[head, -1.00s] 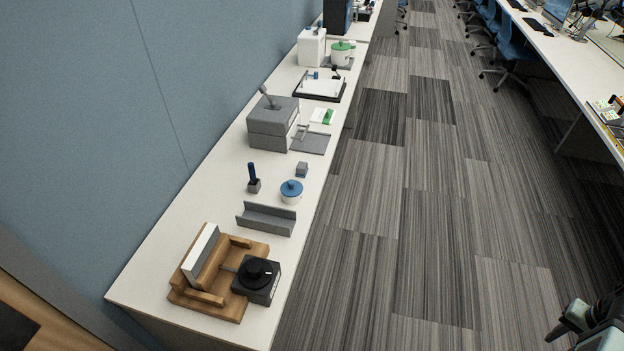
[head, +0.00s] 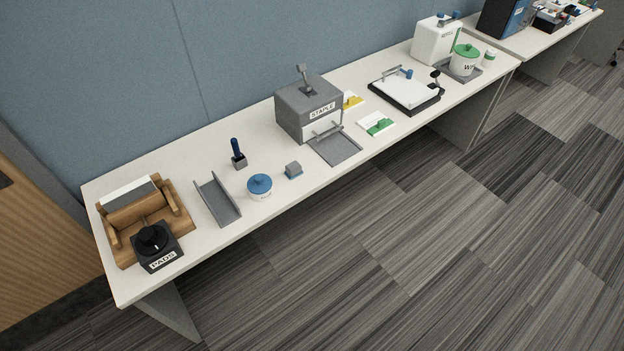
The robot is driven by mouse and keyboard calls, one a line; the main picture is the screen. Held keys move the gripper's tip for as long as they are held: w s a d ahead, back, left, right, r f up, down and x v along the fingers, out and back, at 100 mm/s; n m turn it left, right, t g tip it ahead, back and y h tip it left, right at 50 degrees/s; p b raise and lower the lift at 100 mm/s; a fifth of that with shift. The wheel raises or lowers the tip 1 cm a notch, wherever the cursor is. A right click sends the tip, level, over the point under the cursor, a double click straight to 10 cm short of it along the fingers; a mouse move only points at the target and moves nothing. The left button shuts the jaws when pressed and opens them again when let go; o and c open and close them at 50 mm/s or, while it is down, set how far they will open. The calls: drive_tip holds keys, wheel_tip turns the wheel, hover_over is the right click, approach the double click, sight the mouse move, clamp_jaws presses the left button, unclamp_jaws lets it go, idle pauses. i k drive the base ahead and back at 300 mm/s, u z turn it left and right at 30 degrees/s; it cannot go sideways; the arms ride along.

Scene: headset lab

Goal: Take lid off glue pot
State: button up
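A small white pot with a blue knobbed lid (head: 259,185) stands on the white bench, left of the middle. Its lid is on. A larger white pot with a green knobbed lid (head: 466,53) stands on a grey base farther right, also lidded. Its label is partly readable, starting with "W". I cannot tell from the labels which of the two is the glue pot. My gripper is not in view.
The carpet (head: 400,250) in front is clear.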

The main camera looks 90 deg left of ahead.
sight(260, 183)
drive_tip(key=u, duration=0.05)
drive_tip(key=i, duration=0.5)
drive_tip(key=u, duration=4.7)
drive_tip(key=i, duration=1.5)
drive_tip(key=z, duration=0.05)
